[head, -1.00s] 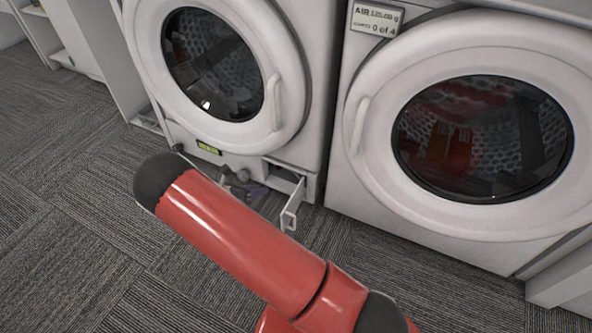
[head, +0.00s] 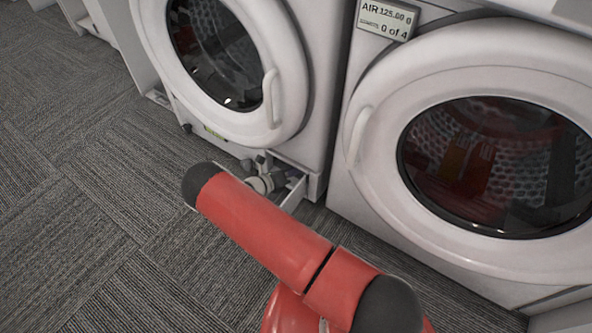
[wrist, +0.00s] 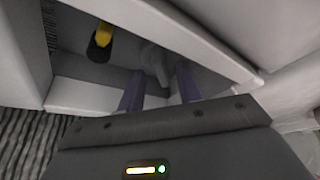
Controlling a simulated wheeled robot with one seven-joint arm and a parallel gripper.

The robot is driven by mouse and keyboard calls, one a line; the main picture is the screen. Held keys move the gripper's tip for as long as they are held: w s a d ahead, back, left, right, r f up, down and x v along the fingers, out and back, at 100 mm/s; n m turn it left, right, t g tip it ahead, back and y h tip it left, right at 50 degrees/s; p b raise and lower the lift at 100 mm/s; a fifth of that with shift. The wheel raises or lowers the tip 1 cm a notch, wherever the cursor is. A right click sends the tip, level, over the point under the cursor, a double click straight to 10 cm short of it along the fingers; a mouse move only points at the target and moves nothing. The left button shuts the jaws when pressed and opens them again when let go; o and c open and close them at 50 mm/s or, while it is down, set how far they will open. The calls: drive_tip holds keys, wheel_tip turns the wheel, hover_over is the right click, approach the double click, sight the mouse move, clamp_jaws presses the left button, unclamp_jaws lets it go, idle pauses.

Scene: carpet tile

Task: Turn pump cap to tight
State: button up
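The pump cap looks to be the grey knob-like piece (wrist: 153,58) inside the low compartment, in the wrist view. It is dim, and I cannot tell how far it is turned. My gripper (wrist: 160,84) has its two purple fingers apart, pointing into the compartment. The grey piece shows beyond and between the fingertips; I cannot tell whether they touch it. In the head view my gripper (head: 266,181) is at the low opening of the left washer (head: 318,110), partly hidden by my red arm.
A yellow and black piece (wrist: 102,40) sits left of the grey piece in the compartment. The open white flap (head: 296,194) stands out at the right of the opening. A second washer (head: 340,195) is to the right. Carpet (head: 90,220) to the left is clear.

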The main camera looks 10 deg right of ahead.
drive_tip(key=shift+x, duration=0.75)
clamp_jaws()
drive_tip(key=shift+r, duration=0.1)
drive_tip(key=shift+m, duration=0.3)
drive_tip(key=shift+m+y+p, duration=0.3)
